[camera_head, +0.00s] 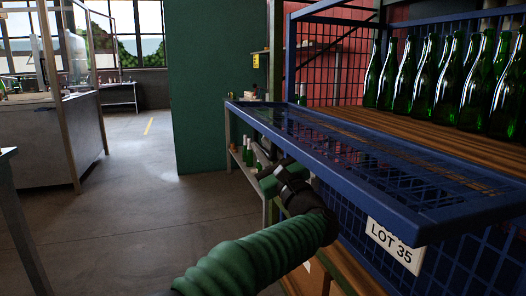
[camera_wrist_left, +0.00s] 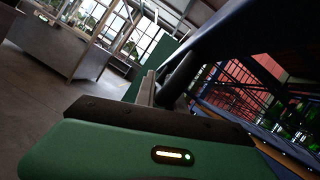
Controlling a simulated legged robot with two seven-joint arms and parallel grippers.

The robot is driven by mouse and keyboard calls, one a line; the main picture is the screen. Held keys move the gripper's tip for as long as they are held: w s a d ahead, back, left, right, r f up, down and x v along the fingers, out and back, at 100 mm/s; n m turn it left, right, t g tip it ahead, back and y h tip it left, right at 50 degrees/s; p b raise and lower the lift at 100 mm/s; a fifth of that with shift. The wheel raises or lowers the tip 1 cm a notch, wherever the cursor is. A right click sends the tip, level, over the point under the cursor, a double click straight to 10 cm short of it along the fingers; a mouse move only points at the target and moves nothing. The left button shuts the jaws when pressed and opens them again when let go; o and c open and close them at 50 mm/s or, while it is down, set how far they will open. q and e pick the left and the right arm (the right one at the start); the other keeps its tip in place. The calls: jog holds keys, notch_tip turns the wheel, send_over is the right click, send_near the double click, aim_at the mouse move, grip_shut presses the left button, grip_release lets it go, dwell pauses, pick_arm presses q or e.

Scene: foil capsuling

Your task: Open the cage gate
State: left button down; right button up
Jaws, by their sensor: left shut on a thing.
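The cage gate (camera_head: 370,178) is a blue mesh panel with a blue frame. In the head view it lies folded out, roughly level, in front of the cage opening. My left gripper (camera_head: 264,160) is at the gate's near left edge, with the fingers partly hidden there. It is shut on the gate, though the exact grip point is hard to make out. In the left wrist view the fingers (camera_wrist_left: 161,88) reach up to a dark bar beside the gate's dark frame (camera_wrist_left: 235,38). My right gripper is not in view.
Green bottles (camera_head: 448,80) stand on the cage's wooden floor (camera_head: 400,128) behind the gate. A "LOT 35" sign (camera_head: 394,246) hangs on the lower mesh. A low shelf (camera_head: 240,172) with bottles stands beyond my gripper. A green wall (camera_head: 215,85) is behind; open floor (camera_head: 125,210) lies left.

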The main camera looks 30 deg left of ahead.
pick_arm(q)
jog(key=c, duration=1.8)
grip_release()
jog(key=shift+c, duration=0.2)
jog(key=o, duration=0.4)
jog(key=shift+w+f, duration=0.1)
jog(key=shift+w, duration=0.2)
jog(key=shift+o, duration=0.2)
jog(key=shift+a, duration=0.1)
jog(key=p+v, duration=0.1)
jog(key=v, duration=1.6)
jog(key=shift+p, duration=0.35)
